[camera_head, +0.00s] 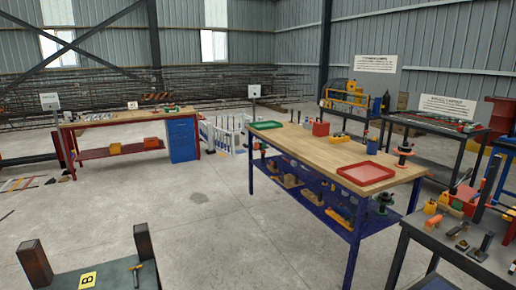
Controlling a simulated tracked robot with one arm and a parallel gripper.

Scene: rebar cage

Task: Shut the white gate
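A low white gate (222,134) of upright pickets stands on the floor in the middle distance. It shows between the blue drawer cabinet of the left workbench and the blue-legged table. Several white panels show there, some seen at an angle, and I cannot tell whether the gate is open or shut. Part of it is hidden behind the table's corner. My gripper is not in view.
A wood-topped table (308,151) with blue legs stands at centre right, holding a red tray (365,173). A left workbench (112,119) has a blue cabinet (182,139). A green-topped stand (108,277) with posts is near, lower left. Bare concrete floor (215,220) lies between.

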